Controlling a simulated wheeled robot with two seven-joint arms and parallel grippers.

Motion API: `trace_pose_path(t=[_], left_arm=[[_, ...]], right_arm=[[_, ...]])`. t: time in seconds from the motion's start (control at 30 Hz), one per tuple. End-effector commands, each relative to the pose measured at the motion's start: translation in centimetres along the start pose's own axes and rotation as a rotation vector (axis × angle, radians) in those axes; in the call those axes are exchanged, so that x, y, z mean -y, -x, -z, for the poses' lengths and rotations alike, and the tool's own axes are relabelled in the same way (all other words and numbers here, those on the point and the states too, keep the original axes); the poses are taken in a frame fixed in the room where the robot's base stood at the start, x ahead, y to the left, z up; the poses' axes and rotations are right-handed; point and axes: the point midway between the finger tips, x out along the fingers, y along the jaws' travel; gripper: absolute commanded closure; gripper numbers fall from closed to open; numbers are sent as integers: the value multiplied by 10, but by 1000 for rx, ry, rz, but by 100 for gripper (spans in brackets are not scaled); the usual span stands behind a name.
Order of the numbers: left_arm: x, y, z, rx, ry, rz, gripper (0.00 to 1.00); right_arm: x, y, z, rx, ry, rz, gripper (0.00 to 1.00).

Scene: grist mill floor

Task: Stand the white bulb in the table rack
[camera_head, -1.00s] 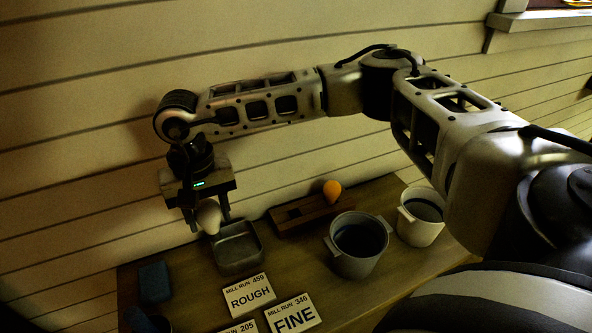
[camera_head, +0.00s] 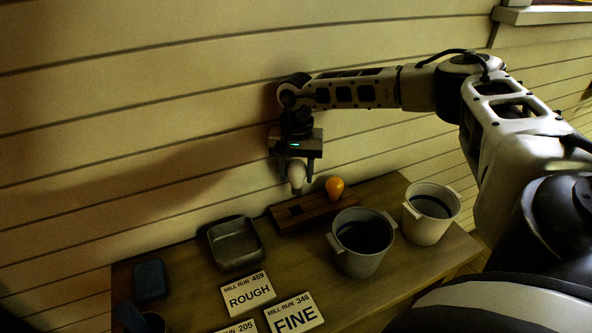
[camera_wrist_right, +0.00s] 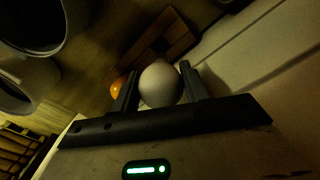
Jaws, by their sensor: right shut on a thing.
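The white bulb (camera_head: 296,176) is held between the fingers of my right gripper (camera_head: 297,180), above the left part of the table rack. It also shows between the fingers in the right wrist view (camera_wrist_right: 160,85). The table rack (camera_head: 312,214) is a long brown wooden block at the back of the table. An orange bulb (camera_head: 335,187) stands at its right part, and dark openings show to the left of it. The white bulb is above the rack and looks apart from it. My left gripper is not in view.
A grey metal tray (camera_head: 236,243) lies left of the rack. Two pale two-handled pots, one (camera_head: 361,243) in front and one (camera_head: 431,213) to the right, stand near it. A blue block (camera_head: 150,281) and cards reading ROUGH (camera_head: 248,294) and FINE (camera_head: 294,314) lie on the table (camera_head: 190,282).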

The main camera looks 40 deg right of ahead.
Motion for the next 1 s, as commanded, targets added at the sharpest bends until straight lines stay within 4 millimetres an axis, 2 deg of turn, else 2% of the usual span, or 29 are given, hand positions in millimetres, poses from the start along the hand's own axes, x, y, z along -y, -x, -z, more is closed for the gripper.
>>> trace_pose_path(t=[0.5, 1.0], left_arm=[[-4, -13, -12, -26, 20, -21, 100], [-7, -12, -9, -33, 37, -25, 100]], right_arm=[[0, -44, 0, 0, 0, 1, 77], [1, -50, 0, 0, 2, 1, 77]])
